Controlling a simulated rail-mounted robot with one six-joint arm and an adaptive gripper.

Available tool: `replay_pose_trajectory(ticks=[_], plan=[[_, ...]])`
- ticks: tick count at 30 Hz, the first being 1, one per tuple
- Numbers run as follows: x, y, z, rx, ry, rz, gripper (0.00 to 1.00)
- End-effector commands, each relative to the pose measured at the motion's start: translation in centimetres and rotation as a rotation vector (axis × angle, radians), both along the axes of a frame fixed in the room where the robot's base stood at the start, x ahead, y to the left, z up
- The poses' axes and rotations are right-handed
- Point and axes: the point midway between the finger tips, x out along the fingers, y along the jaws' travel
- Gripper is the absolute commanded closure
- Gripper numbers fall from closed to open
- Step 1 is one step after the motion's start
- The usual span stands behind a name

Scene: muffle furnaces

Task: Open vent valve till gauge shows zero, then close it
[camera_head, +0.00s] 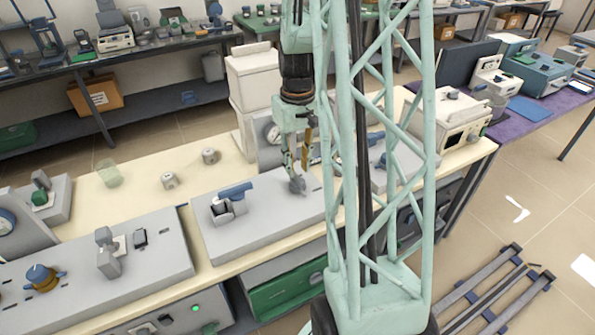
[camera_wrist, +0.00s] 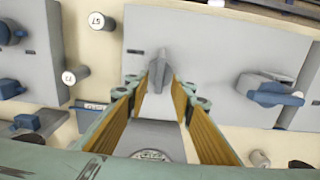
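A grey lever knob (camera_head: 297,184) stands on a light grey panel (camera_head: 262,228) on the bench. My gripper (camera_head: 297,166) points down just above this knob, with its fingers apart. In the wrist view the knob (camera_wrist: 159,72) shows in line with the gap between my fingertips (camera_wrist: 160,88). I cannot tell whether the fingers touch it. A gauge (camera_head: 272,133) with a white face sits behind the panel, partly hidden by my gripper; its needle cannot be read. A blue-handled valve (camera_head: 232,200) is on the same panel to the left; its handle also shows at right in the wrist view (camera_wrist: 270,95).
Two small grey cylinders (camera_head: 169,181) (camera_head: 210,156) and a clear glass vessel (camera_head: 109,174) stand on the cream bench behind the panel. Another panel with a blue knob (camera_head: 42,278) lies at left. White equipment (camera_head: 252,76) rises behind my gripper.

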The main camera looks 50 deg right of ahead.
Motion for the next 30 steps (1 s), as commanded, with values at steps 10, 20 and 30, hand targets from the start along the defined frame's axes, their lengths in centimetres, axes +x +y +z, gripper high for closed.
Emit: replay_pose_trajectory(ticks=[10,20,30], plan=[[0.0,0.0,3.8,-0.002,-0.001,0.000,0.78],[0.0,0.0,7.0,0.000,-0.001,0.000,0.78],[0.0,0.0,8.2,0.000,0.000,0.000,0.78]])
